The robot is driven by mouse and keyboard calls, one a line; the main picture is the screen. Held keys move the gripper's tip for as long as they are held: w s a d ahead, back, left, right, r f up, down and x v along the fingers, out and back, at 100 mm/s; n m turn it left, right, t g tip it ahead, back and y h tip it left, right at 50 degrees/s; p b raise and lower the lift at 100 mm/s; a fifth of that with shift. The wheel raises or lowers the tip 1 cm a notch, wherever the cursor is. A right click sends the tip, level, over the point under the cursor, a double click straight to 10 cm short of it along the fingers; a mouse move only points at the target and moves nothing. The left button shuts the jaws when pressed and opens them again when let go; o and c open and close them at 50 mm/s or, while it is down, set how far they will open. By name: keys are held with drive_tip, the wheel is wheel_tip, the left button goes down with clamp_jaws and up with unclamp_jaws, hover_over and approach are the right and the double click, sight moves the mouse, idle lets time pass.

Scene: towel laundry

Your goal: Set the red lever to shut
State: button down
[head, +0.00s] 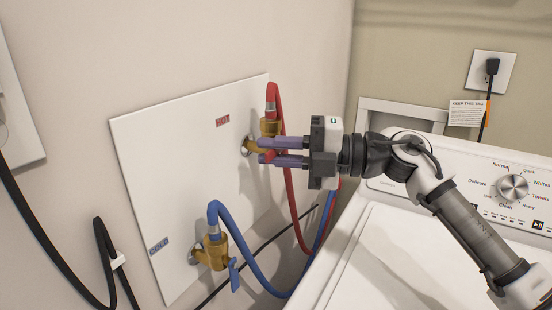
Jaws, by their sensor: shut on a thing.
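A red hose (283,150) loops over the top of the hot valve and hangs down behind my gripper.
Below is the brass cold valve (213,252) with a blue lever (234,275) and blue hose (243,245). A white washer (380,265) with a dial (512,188) stands at the right. Black cords (60,245) hang at the left.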

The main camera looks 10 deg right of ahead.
drive_tip(key=shift+r+m, duration=0.15)
drive_tip(key=shift+m, duration=0.25)
drive_tip(key=c, duration=1.4)
unclamp_jaws()
drive_tip(key=shift+o, duration=0.2)
drive_tip(key=shift+d, duration=0.1)
